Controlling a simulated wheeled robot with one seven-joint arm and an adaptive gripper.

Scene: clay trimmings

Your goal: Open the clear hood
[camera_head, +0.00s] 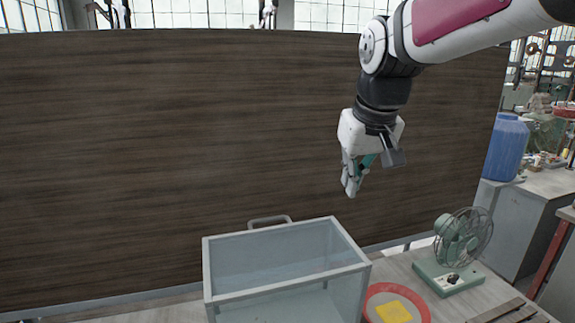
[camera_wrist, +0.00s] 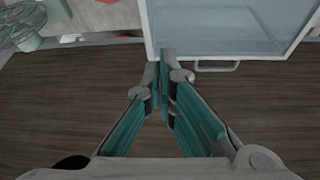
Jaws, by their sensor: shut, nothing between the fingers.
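The clear hood (camera_head: 285,262) is a transparent box with a pale grey frame, standing on the table at the lower middle of the head view. A grey bar handle (camera_head: 270,220) shows at its far edge. In the wrist view the hood (camera_wrist: 220,25) is at the top right, and its handle (camera_wrist: 217,67) lies just right of my fingertips in the picture. My gripper (camera_head: 351,190) is shut and empty, above and to the right of the hood, apart from it. It also shows in the wrist view (camera_wrist: 163,58). What is inside the hood is unclear.
A red round dish (camera_head: 374,301) with a yellow square piece (camera_head: 394,312) sits right of the hood. A green fan (camera_head: 460,240) stands farther right. A blue container (camera_head: 507,147) is on a side cabinet. A large dark wooden panel (camera_head: 150,150) stands behind the table.

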